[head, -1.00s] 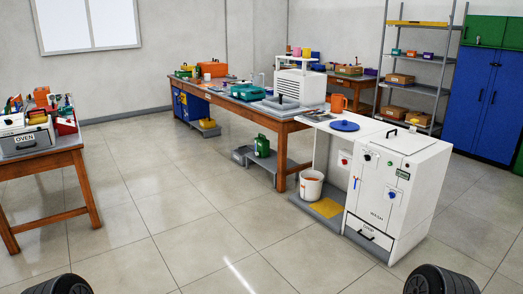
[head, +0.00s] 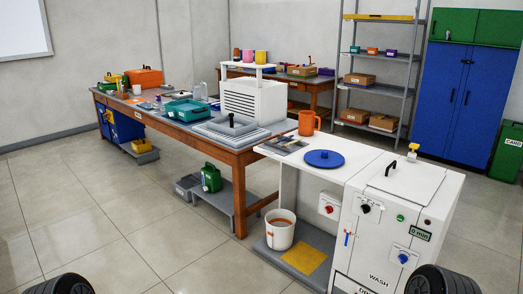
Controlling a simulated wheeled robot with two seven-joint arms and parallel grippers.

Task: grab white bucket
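The white bucket (head: 280,231) stands upright on a low grey platform under the white counter, left of the white wash machine (head: 389,232). Something orange-brown shows inside its rim. Only dark rounded parts of my own arms show at the bottom left and bottom right corners of the head view. Neither gripper's fingers are in view, and nothing of mine touches the bucket.
A yellow mat (head: 304,259) lies beside the bucket on the grey platform. A long wooden workbench (head: 243,161) stands behind it, with a green can (head: 211,178) on a low shelf. The tiled floor (head: 140,230) at left and front is clear.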

